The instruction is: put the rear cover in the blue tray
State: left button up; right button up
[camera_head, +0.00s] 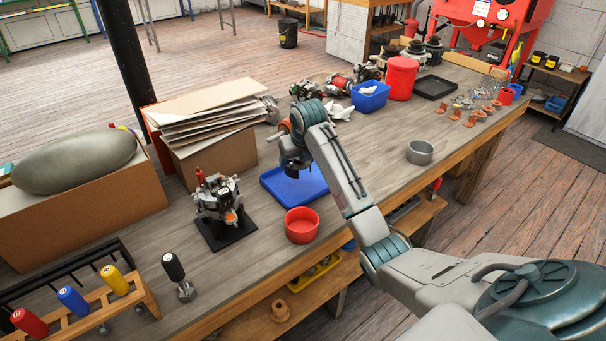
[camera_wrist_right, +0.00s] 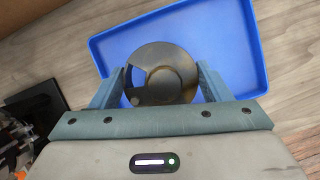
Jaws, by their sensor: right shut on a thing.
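The rear cover is a dark grey round part with a raised hub and an opening on one side; in the right wrist view the cover (camera_wrist_right: 172,82) sits between the two fingers. My right gripper (camera_head: 294,158) is shut on it, and it also shows in the right wrist view (camera_wrist_right: 162,72). The blue tray (camera_head: 308,187) lies flat on the bench, and in the right wrist view the tray (camera_wrist_right: 243,62) shows behind the cover. The gripper and cover are over the tray, near its far side in the head view; the exact height is unclear. My left gripper is not in view.
An alternator assembly on a black stand (camera_head: 222,218) is left of the tray. A red bowl (camera_head: 301,226) stands close in front of it. A cardboard box with stacked sheets (camera_head: 213,150) is behind left. A metal cup (camera_head: 420,153) is to the right, with clear bench between.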

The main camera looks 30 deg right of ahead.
notch_tip(320, 180, down, 5)
jog(key=shift+r, duration=0.15)
jog(key=shift+f, duration=0.35)
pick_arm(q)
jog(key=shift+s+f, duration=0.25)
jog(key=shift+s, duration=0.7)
